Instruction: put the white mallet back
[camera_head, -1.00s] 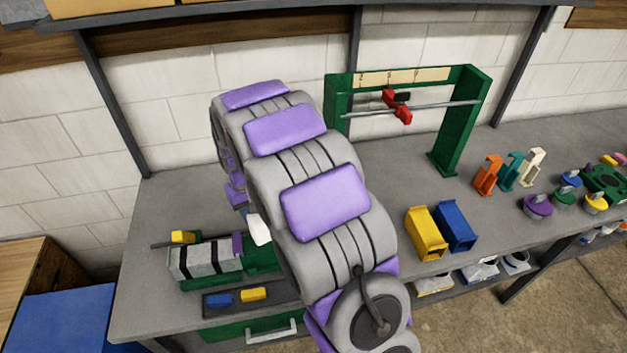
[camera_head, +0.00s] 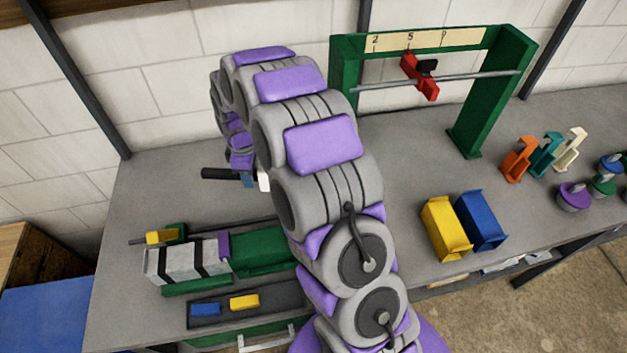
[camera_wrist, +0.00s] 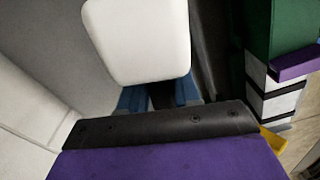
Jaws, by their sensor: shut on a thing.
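The white mallet shows its white head (camera_wrist: 138,42) large at the top of the wrist view, with a bit of dark handle between my blue fingertips. My gripper (camera_wrist: 160,97) is shut on the handle, close to the head. In the head view, my gripper (camera_head: 247,181) is behind the arm, over the back left part of the bench. The dark handle (camera_head: 218,173) points left and the mallet's white head (camera_head: 264,182) is partly hidden by my arm. The mallet appears held above the bench; its exact height cannot be told.
A green fixture with grey, black-banded blocks (camera_head: 185,259) and a purple piece stands front left. A dark tray (camera_head: 275,296) holds blue and yellow blocks. A green frame (camera_head: 480,105) with a red slider stands at back right. Yellow (camera_head: 445,228) and blue (camera_head: 482,220) bins sit right of my arm.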

